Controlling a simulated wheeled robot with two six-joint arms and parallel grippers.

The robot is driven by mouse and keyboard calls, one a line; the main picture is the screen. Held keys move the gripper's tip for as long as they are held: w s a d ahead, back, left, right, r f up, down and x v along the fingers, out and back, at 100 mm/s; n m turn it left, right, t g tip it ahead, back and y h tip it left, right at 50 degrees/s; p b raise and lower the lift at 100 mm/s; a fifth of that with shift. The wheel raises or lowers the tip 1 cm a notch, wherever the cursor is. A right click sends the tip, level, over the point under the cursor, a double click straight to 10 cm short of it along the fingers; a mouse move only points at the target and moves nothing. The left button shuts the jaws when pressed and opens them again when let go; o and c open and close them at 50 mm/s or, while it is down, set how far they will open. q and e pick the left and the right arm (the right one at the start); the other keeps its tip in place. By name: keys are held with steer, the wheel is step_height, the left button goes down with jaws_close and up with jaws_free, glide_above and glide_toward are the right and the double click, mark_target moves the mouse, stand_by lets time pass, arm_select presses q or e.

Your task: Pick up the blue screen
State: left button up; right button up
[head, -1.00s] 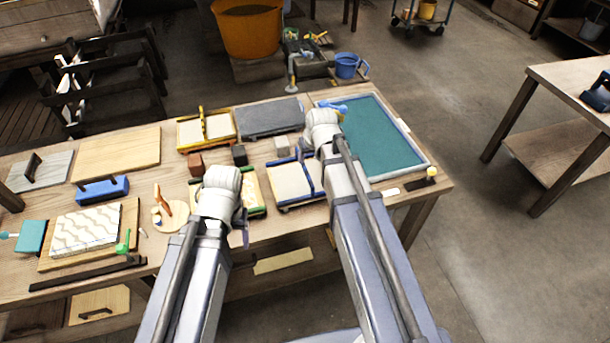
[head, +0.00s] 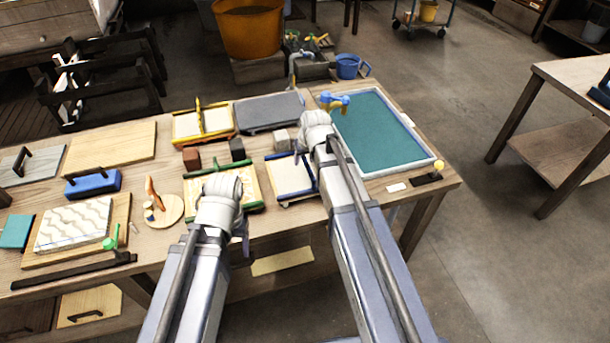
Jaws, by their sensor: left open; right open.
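The blue screen (head: 290,176) is a small pale panel in a dark blue frame with a blue bar across it. It lies on the wooden table, left of the teal vat. My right gripper (head: 316,130) is open, over the table between the blue screen and the vat; my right arm covers the screen's right edge. My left gripper (head: 221,188) is open over a green-framed screen (head: 250,187), left of the blue screen. The fingertips of both grippers are largely hidden behind my wrists.
The vat (head: 380,135) has a pale rim, with a blue and yellow tool (head: 335,102) at its left. Behind lie a yellow-framed screen (head: 202,122) and a grey slab (head: 268,111). Small dark blocks (head: 237,149) stand between the screens.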

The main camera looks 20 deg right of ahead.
jaws_close()
stand_by(0.4)
